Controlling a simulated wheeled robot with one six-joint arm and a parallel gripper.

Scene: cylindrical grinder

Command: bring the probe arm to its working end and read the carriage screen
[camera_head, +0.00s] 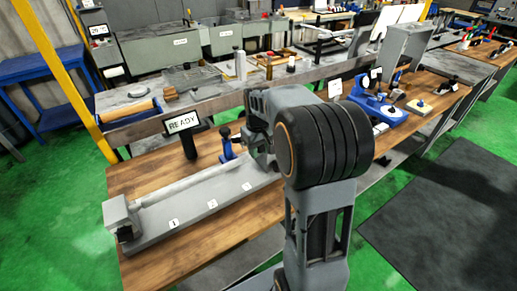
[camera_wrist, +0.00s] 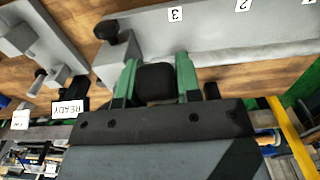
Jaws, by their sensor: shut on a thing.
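In the wrist view my gripper (camera_wrist: 156,80) has its two green fingers on either side of a dark rounded block (camera_wrist: 156,88), and they are shut on it. The block may be the handle of the probe arm; I cannot tell for sure. In the head view my arm hides the fingertips and the block. The screen (camera_head: 183,123) reads READY and stands behind the grey machine bed (camera_head: 190,212); it shows upside down in the wrist view (camera_wrist: 68,109). The bed carries labels 1, 2 and 3, and my gripper is beside its right end, near label 3.
A blue post (camera_head: 228,143) stands between the screen and my arm. A blue-based instrument (camera_head: 377,108) sits farther right on the wooden bench (camera_head: 262,219). A yellow pole (camera_head: 83,75) rises at the left. The green floor right of the bench holds a dark mat (camera_head: 450,205).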

